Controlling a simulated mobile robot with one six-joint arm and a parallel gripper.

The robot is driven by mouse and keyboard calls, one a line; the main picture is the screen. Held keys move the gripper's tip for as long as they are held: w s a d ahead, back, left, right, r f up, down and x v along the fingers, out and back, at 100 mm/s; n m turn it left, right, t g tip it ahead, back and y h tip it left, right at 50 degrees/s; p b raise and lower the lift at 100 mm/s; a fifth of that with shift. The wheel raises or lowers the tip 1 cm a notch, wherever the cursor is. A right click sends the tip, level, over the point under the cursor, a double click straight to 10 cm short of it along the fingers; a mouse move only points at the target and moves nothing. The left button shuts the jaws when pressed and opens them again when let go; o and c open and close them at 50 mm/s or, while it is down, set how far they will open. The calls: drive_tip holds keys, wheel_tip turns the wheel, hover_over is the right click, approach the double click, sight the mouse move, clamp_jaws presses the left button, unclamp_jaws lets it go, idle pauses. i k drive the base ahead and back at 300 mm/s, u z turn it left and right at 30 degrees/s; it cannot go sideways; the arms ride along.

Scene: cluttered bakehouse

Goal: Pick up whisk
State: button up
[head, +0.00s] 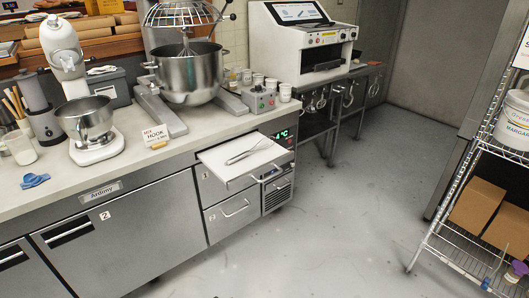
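A thin metal utensil (248,151), which looks like a small whisk, lies flat on the white top surface of a pulled-out drawer (217,166) in the steel counter. It is too small to tell its wires clearly. My gripper is not in view.
The counter (180,142) holds a small stand mixer (88,120), a blue cloth or glove (35,180), a sign (154,137) and a grey control box (259,100). A wire shelf rack (445,225) stands at right. The grey floor (330,215) between is clear.

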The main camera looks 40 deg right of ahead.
sight(252, 149)
drive_tip(key=u, duration=0.45)
drive_tip(key=k, duration=0.2)
drive_tip(key=z, duration=3.25)
drive_tip(key=i, duration=1.35)
